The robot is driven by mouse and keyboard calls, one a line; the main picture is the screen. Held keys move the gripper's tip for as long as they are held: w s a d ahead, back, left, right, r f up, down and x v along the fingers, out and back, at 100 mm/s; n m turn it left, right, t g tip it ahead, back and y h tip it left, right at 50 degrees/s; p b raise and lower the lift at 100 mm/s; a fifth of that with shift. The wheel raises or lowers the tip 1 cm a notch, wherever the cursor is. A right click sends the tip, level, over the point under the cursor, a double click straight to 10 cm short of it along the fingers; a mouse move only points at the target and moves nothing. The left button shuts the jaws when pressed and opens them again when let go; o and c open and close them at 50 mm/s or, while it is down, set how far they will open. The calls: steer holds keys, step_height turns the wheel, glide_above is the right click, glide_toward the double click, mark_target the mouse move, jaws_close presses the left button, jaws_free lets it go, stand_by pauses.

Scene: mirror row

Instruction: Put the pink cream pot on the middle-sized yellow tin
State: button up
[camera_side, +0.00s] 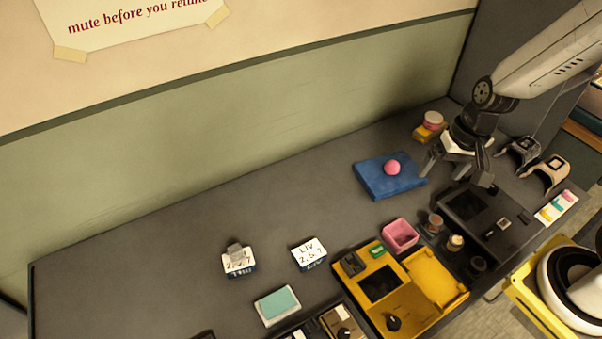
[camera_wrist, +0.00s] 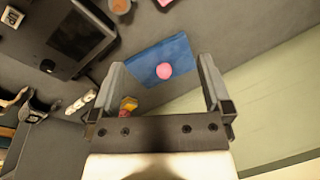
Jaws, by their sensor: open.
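A small round pot (camera_side: 433,118) with a pink side and a pale top is at the far right back of the table in the side view. It appears to rest on a yellow tin (camera_side: 421,135), though I cannot tell the exact contact. In the wrist view a small yellow and reddish shape (camera_wrist: 128,104) shows beside the left finger, partly hidden by my gripper. My gripper (camera_side: 458,170) is open and empty, pointing down, to the right of the blue block and in front of the pot. Its two fingers also show in the wrist view (camera_wrist: 163,65).
A pink ball (camera_side: 392,167) sits on a blue block (camera_side: 372,181). A black device (camera_side: 482,222), a pink open box (camera_side: 400,234), small jars (camera_side: 434,222) and a yellow device (camera_side: 412,296) stand in front. The left of the table is mostly clear.

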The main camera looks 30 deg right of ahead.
steer(key=n, duration=0.1)
steer(key=r+n+t+h, duration=0.1)
steer(key=n, duration=0.1)
steer(key=s+a+r+n, duration=0.1)
steer(key=n, duration=0.1)
steer(key=shift+s+r+h, duration=0.1)
steer(key=shift+h, duration=0.2)
stand_by(0.9)
